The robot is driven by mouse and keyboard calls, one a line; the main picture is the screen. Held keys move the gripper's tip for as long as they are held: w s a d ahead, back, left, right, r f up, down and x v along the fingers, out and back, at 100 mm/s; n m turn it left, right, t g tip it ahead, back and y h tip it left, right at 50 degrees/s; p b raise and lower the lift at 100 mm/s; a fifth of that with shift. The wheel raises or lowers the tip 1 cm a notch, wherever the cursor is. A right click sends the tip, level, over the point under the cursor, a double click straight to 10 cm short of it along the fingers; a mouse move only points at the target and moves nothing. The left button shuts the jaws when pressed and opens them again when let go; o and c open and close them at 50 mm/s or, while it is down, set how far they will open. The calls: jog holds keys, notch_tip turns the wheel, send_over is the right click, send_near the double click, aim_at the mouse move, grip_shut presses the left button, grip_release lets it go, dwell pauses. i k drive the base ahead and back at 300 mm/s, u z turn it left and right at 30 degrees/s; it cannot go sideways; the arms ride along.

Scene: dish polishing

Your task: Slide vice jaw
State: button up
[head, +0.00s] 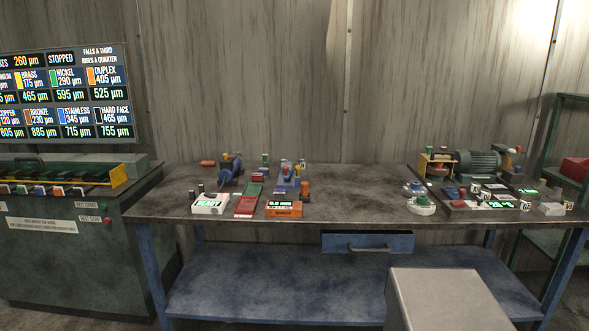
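A small blue device (287,180) with metal parts on top stands on the middle left of the workbench; it looks like a vice, but it is too small to tell its jaw or how far the jaw is open. A second blue device (230,167) with a round body stands to its left and could also be a clamp or a machine. My gripper is not in view.
The dark workbench (350,195) is clear in its middle. White (209,204), red (246,207) and orange (284,210) units line its front left. A motor (478,164) and several small items fill its right. A drawer (367,243) hangs below. A green machine (60,240) stands left.

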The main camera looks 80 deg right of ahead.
aim_at(286, 171)
jog(key=u, duration=0.05)
jog(key=k, duration=1.5)
jog(key=z, duration=1.55)
jog(key=i, duration=0.95)
jog(key=z, duration=0.15)
